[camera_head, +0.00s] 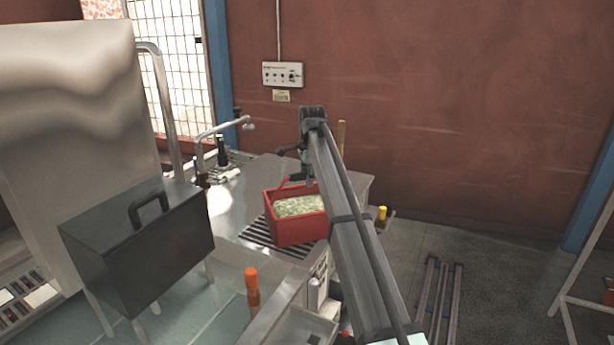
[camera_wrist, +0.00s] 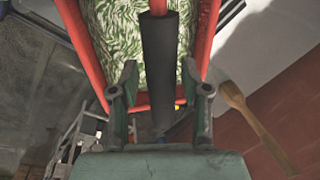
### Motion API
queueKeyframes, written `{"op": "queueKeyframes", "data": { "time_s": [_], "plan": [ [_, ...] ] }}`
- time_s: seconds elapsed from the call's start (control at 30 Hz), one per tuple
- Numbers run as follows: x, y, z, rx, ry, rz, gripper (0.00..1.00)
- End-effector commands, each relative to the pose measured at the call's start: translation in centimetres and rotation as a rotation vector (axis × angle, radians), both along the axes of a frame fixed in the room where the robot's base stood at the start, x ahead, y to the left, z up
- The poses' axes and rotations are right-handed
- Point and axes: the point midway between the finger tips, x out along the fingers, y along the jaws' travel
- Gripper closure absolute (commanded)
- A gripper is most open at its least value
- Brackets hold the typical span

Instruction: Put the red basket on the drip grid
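The red basket (camera_head: 296,232) is filled with green-and-white shredded pieces. It looks upright and appears to stand on the drip grid (camera_head: 258,236), whose dark slats show at its left and front. My gripper (camera_head: 299,172) is above the basket, partly hidden by my arm. In the wrist view, the basket's red rim (camera_wrist: 80,45) frames the contents. The dark grey handle grip (camera_wrist: 159,60) lies between the two fingers of my gripper (camera_wrist: 158,82). The fingers are apart, with narrow gaps visible on both sides of the grip.
A dark grey box with a handle (camera_head: 140,240) stands at the left. A tap (camera_head: 225,128) and dark bottles (camera_head: 221,150) are behind the basket. An orange-handled item (camera_head: 252,285) stands in front. A wooden utensil (camera_wrist: 240,100) shows right in the wrist view.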

Motion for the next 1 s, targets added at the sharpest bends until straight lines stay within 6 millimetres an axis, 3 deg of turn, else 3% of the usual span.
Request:
{"op": "queueKeyframes", "data": {
  "time_s": [0.33, 0.47, 1.0],
  "plan": [
    [0.0, 0.0, 0.2, 0.0, -0.001, 0.0, 0.48],
    [-0.1, -0.1, 1.3, 0.001, -0.002, 0.0, 0.48],
    [-1.7, -0.7, 10.3, 0.001, -0.002, 0.0, 0.48]
  ]
}}
